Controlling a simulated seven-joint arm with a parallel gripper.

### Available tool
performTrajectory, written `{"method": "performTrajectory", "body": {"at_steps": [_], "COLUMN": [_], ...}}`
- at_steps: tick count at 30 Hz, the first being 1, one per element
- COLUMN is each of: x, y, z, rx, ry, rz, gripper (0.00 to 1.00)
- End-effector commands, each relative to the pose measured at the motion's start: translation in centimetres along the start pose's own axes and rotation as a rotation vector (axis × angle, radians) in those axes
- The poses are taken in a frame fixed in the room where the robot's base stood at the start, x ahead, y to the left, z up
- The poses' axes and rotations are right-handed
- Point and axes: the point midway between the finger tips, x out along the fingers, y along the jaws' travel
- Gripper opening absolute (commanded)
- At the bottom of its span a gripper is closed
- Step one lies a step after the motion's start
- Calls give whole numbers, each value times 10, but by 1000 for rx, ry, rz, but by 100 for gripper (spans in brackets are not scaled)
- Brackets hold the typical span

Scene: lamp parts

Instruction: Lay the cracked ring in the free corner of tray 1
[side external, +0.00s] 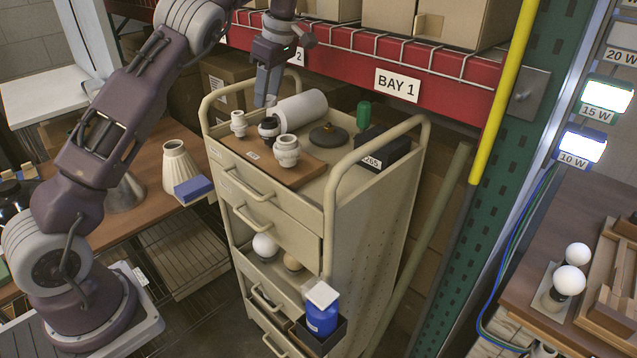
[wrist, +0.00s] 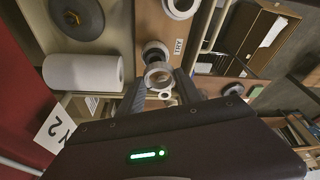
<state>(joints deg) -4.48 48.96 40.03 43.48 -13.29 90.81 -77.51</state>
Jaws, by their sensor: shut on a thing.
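My gripper (side external: 267,100) hangs just above the brown board on the cart top, which I take as tray 1 (side external: 240,148). In the wrist view my gripper (wrist: 161,88) is shut on a pale ring (wrist: 159,75) between its fingertips. No crack can be made out on it, and the fingers mostly hide it in the side view. On the board stand a small white ringed part (side external: 238,124), a black one (side external: 268,129) and a larger white one (side external: 286,151). The board's front left stretch is bare apart from a small label.
Behind the board lie a white roll (side external: 302,106) and a dark disc (side external: 328,135). A green-topped part (side external: 363,115) and a black box (side external: 385,148) stand at the right. Cart rails (side external: 376,142) rise at both ends, and the red shelf beam (side external: 350,68) is close behind.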

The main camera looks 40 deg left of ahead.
Motion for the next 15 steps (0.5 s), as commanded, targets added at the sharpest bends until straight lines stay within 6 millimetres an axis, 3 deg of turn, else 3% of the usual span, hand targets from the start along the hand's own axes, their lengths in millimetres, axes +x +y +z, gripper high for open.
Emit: {"method": "performTrajectory", "body": {"at_steps": [1, 3, 6, 9, 13, 15], "x": [-2, -4, -6, -7, -4, 7], "y": [-6, -18, -38, -56, -70, -73], "z": [28, 66, 112, 144, 164, 171], "rx": [1, -12, -30, -44, -54, -55], "ry": [-3, -3, 4, 11, 18, 20], "rz": [-4, -9, -16, -20, -23, -26], "gripper": [0, 0, 0, 0, 0, 0]}}
